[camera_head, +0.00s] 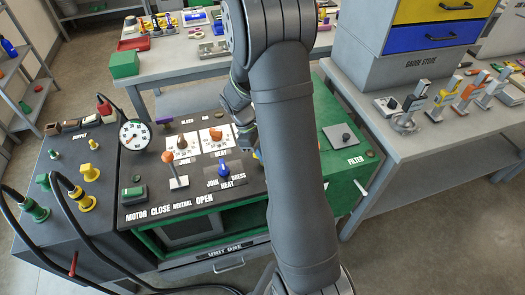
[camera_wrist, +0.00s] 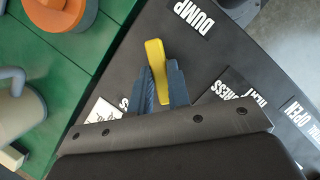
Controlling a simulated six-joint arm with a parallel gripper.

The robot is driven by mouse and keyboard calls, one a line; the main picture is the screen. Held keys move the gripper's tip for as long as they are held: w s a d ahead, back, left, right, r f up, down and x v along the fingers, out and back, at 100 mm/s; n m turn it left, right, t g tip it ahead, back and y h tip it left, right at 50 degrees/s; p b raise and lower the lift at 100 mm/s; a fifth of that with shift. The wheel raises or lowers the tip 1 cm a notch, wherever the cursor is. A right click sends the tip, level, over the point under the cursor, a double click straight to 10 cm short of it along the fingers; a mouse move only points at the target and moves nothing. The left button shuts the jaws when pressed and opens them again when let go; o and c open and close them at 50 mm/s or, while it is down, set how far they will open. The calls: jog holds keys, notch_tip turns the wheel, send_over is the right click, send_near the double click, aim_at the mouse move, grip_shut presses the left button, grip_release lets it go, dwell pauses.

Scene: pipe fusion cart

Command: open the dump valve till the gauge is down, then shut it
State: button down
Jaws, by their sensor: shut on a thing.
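A yellow lever (camera_wrist: 155,52) stands between my gripper's blue ridged fingers in the wrist view. My gripper (camera_wrist: 160,82) is shut on it, and the lever's far end sticks out past the fingertips. A white DUMP label (camera_wrist: 193,17) lies on the black panel just beside it. In the head view my arm hides most of the gripper and the valve. The round white pressure gauge (camera_head: 134,134) stands at the panel's left, facing the camera. Its dark needle is too small to read surely.
Yellow and green hose fittings (camera_head: 82,198) are at left. A grey bench (camera_head: 425,155) with several gauges is at right.

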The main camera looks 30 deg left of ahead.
jog(key=n+t, duration=0.1)
jog(key=n, duration=0.2)
jog(key=shift+s+n+y, duration=0.1)
jog(key=shift+n+y, duration=0.2)
jog(key=shift+n, duration=0.1)
jog(key=shift+s+d+n+t+y, duration=0.15)
jog(key=shift+n+t, duration=0.3)
jog(key=shift+n, duration=0.5)
jog(key=shift+w+a+n+t+y, duration=0.15)
jog(key=shift+n+t, duration=0.3)
jog(key=shift+n, duration=0.5)
jog(key=shift+s+d, duration=0.1)
jog(key=c, duration=1.4)
grip_release()
jog(key=shift+o, duration=0.2)
jog(key=v, duration=1.7)
jog(key=shift+d+r, duration=0.15)
jog(key=shift+r, duration=0.1)
jog(key=shift+f, duration=0.1)
